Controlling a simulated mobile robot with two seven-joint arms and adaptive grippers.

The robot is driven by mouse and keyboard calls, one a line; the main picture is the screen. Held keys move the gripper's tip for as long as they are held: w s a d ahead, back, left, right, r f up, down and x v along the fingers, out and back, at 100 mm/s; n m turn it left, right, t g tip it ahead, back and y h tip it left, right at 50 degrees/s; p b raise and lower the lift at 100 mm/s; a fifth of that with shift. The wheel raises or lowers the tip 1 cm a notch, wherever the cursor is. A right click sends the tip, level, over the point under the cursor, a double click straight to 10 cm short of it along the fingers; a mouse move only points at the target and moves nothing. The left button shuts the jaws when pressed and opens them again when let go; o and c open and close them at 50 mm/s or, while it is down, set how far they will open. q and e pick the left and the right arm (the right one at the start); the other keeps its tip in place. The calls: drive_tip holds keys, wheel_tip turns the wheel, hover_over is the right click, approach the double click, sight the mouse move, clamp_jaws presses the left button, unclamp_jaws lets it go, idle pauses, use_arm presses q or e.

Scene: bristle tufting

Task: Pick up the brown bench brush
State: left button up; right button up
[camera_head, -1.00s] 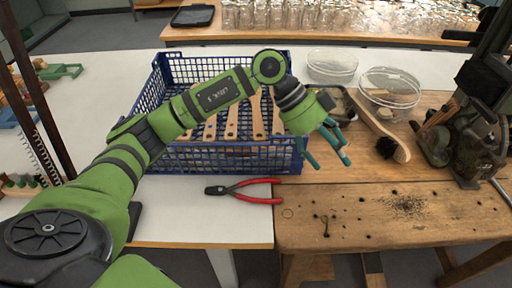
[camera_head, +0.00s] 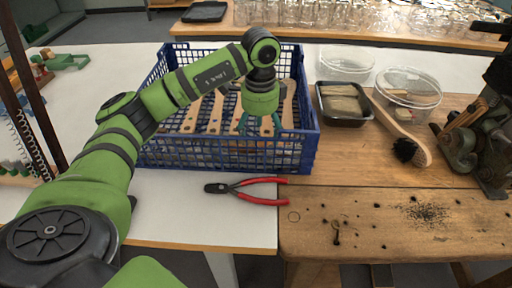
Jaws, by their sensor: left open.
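A brush with a brown wooden handle and dark bristles (camera_head: 407,139) lies on the wooden bench at the right, beside a round clear tub. Several brown wooden brush handles (camera_head: 214,112) lie side by side in the blue crate (camera_head: 165,152). My left gripper (camera_head: 260,126) points down over the right part of the crate, among these handles. Its teal fingers are apart, with nothing visibly held. The fingers hide part of the handles behind them, and I cannot tell whether they touch one. My right gripper is out of view.
Red-handled pliers (camera_head: 250,189) lie in front of the crate. A black tray with pale blocks (camera_head: 344,117) and clear tubs (camera_head: 409,88) stand right of the crate. A dark machine (camera_head: 474,140) stands at the far right. The front wooden bench is mostly clear, with small holes and dark bits.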

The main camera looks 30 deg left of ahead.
use_arm(q)
wheel_tip(320, 180, down, 5)
drive_tip(key=shift+s+f+p, duration=0.15)
drive_tip(key=shift+p, duration=0.25)
drive_tip(key=c, duration=1.1)
